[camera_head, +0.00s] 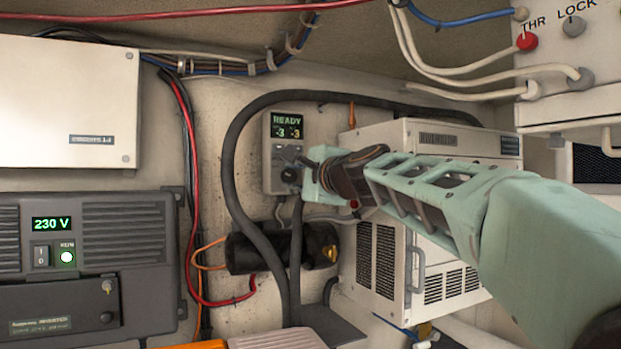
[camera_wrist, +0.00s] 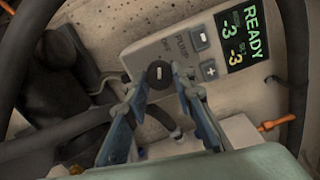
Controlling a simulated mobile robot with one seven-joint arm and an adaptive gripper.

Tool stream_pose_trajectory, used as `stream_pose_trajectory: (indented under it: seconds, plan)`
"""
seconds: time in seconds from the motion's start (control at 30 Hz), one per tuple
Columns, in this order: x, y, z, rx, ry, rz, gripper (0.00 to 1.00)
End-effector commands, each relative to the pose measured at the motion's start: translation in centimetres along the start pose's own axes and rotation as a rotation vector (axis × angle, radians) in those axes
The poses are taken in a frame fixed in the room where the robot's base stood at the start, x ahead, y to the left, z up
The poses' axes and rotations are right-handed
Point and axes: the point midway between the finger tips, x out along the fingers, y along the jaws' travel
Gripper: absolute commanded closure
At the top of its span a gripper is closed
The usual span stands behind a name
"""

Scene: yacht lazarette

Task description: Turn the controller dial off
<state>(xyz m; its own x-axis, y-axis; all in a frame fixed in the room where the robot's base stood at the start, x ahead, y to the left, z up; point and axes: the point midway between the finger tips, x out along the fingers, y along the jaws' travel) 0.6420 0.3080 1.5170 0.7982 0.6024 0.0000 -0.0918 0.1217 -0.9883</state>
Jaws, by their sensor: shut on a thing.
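The controller (camera_head: 272,170) is a grey box on the wall in the head view, with a lit display reading READY, -3 and -3. Its black round dial (camera_head: 290,174) is at the lower part of the box. In the wrist view the controller (camera_wrist: 188,52) is tilted, with minus and plus buttons and the dial (camera_wrist: 159,74) marked by a light line. My gripper (camera_head: 305,172) reaches in from the right in the head view. In the wrist view its two blue-grey fingers (camera_wrist: 158,85) close on the dial from both sides, with the tips at its edges.
A white cabinet (camera_head: 430,135) stands right behind my arm. A thick black hose (camera_head: 229,165) loops around the controller. A black cylinder (camera_head: 270,252) sits below it. An inverter reading 230 V (camera_head: 108,225) is at left. Switches (camera_head: 573,27) are at upper right.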

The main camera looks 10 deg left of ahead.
Motion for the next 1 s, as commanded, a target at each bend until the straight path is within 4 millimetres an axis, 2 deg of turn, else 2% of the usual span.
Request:
stream_pose_trajectory:
  seconds: [0.2,0.23,0.37,0.8,1.0]
  plan:
    - [-0.04,-0.22,0.06,-0.001,0.0,-0.004,1.0]
    - [-0.04,-0.22,0.06,-0.001,0.0,-0.004,0.74]
    - [-0.03,-0.16,0.05,0.0,0.0,-0.003,0.59]
    - [-0.01,-0.07,0.0,0.007,0.0,-0.001,0.59]
    - [-0.02,-0.3,0.02,0.133,0.001,0.001,0.59]
